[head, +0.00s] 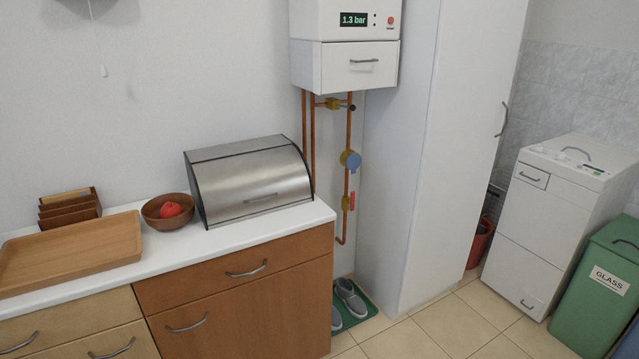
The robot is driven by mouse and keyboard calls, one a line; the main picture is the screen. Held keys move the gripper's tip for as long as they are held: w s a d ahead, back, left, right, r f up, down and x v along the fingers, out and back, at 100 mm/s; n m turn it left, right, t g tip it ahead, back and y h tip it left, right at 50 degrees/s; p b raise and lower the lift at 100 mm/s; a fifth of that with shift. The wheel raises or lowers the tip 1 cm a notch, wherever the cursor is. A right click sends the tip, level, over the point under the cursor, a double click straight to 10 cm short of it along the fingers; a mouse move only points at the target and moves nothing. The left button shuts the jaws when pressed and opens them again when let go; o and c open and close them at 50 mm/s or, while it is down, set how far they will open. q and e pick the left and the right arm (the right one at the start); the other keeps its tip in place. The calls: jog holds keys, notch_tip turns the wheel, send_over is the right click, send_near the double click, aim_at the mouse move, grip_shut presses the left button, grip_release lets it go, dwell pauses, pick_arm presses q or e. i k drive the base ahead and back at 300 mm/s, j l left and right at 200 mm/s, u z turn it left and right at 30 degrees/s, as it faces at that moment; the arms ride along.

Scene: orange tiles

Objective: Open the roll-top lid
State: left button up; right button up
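A silver bread bin (248,180) stands on the white counter against the wall, near the counter's right end. Its curved metal roll-top lid (240,188) is down and covers the front. A thin bar handle (261,199) sits low on the lid. Neither of my grippers shows in the head view.
A wooden bowl (156,219) with a red item (172,209) stands close to the bin's left side. A wooden tray (70,252) and a brown rack (68,206) are further left. Copper pipes (312,140) run down the wall to the right. A narrow counter strip before the bin is clear.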

aim_at(230, 188)
jog(key=i+j+z, duration=0.7)
jog(key=j, duration=0.2)
